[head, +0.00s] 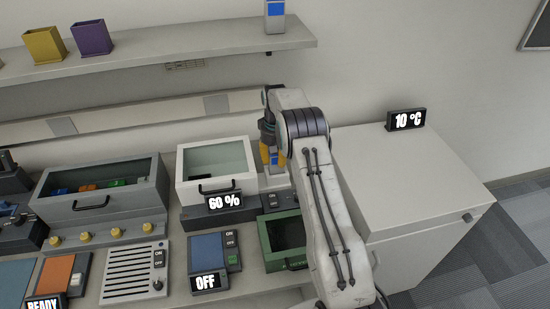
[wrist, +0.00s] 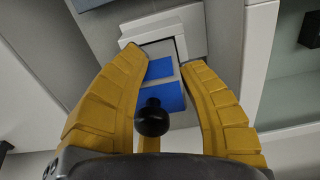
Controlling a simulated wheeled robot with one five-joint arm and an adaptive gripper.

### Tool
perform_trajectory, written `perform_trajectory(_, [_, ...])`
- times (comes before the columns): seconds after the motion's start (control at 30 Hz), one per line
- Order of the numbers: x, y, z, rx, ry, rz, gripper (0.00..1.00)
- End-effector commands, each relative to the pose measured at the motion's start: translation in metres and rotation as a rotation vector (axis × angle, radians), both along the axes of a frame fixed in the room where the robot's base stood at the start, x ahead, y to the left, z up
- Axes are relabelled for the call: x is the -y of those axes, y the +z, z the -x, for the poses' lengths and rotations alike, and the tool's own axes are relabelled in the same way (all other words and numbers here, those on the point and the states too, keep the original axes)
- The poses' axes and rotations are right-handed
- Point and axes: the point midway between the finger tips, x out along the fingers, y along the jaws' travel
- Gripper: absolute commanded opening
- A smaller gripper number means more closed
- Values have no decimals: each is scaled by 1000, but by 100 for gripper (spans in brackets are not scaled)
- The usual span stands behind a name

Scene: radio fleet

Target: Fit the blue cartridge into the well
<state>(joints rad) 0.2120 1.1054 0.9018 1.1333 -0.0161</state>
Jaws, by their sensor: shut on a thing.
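My gripper (head: 268,155) hangs at the end of the arm, just right of the white lidded box. Its yellow fingers are shut on the blue cartridge (wrist: 165,88), which has a pale band across it and a black knob facing the wrist camera. In the wrist view the cartridge's far end lines up with a pale square-framed block (wrist: 192,28), which seems to be the well. I cannot tell whether the cartridge's end is inside it or just above it. In the head view the fingers and arm hide most of this spot.
The white box (head: 187,163) with a glass lid and a 60 % display stands close left of my gripper. A green glass-topped box (head: 270,255) is in front. A white cabinet (head: 400,165) stands right. A shelf (head: 180,55) runs above, behind.

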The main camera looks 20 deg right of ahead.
Motion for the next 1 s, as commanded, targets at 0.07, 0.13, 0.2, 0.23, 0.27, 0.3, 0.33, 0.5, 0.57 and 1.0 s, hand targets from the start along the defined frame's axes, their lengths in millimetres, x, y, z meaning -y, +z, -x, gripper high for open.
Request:
perform_trajectory(0.07, [0, -2, 0, 0, 0, 0, 1])
perform_trajectory(0.13, [0, -4, 0, 0, 0, 0, 1])
perform_trajectory(0.2, [0, -5, 0, 0, 0, 0, 1])
perform_trajectory(0.23, [0, -6, 0, 0, 0, 0, 1])
perform_trajectory(0.27, [0, -7, 0, 0, 0, 0, 1])
perform_trajectory(0.3, [0, -8, 0, 0, 0, 0, 1])
perform_trajectory(0.33, [0, -8, 0, 0, 0, 0, 1])
perform_trajectory(0.5, [0, -12, 0, 0, 0, 0, 1])
perform_trajectory(0.57, [0, -13, 0, 0, 0, 0, 1])
perform_trajectory(1.0, [0, -23, 0, 0, 0, 0, 1])
